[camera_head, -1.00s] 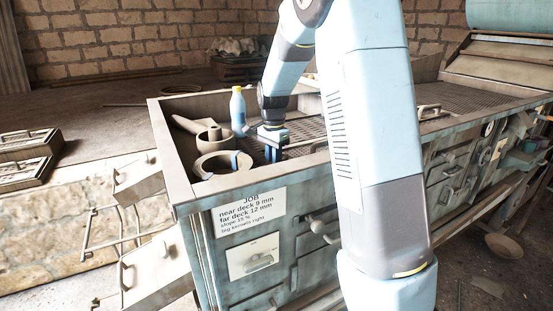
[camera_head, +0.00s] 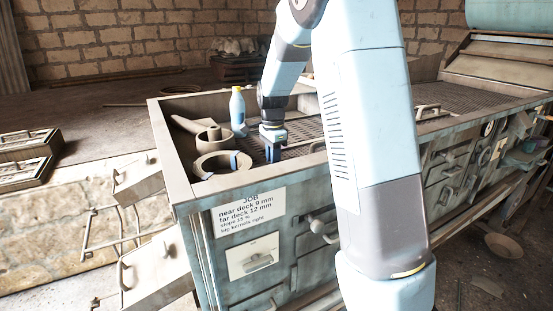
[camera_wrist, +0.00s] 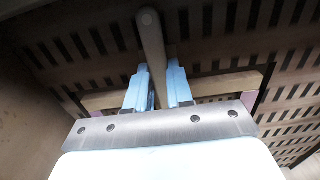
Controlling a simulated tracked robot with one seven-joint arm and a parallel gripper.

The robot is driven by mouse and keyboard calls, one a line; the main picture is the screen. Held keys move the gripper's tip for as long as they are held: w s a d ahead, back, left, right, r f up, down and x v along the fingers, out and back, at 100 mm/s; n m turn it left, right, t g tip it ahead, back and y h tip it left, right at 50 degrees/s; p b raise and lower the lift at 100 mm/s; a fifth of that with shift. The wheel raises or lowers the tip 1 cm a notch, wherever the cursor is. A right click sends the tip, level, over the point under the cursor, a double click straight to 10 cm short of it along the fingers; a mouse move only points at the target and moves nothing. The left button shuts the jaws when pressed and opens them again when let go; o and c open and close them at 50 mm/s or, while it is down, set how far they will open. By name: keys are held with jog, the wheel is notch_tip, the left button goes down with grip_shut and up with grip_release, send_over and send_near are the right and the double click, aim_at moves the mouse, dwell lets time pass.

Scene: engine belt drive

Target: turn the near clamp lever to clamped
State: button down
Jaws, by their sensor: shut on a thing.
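My gripper (camera_head: 272,154) points down inside the near end of the large open-topped machine box (camera_head: 185,190), over its slotted deck. In the wrist view its two blue fingers (camera_wrist: 158,88) are shut on a grey round-ended rod, which I take to be the near clamp lever (camera_wrist: 151,42). The rod stands out from between the fingertips toward the top of that view. A pale flat bar (camera_wrist: 215,87) runs crosswise behind the fingers. In the head view the lever cannot be made out; my gripper and the box wall hide it.
A blue bottle with a yellow cap (camera_head: 238,108) stands left of my gripper. A thick ring (camera_head: 210,164) and a scoop-like part (camera_head: 190,126) lie in the box corner. The job card (camera_head: 249,210) is on the outer wall. The box rim stands close around my gripper.

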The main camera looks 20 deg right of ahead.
jog(key=c, duration=1.3)
grip_release()
jog(key=shift+w+a+r, duration=0.1)
jog(key=shift+w+a, duration=0.15)
jog(key=shift+a, duration=0.05)
jog(key=o, duration=0.3)
jog(key=shift+d, duration=0.1)
jog(key=shift+s+d, duration=0.1)
notch_tip(320, 180, up, 14)
jog(key=shift+f, duration=0.25)
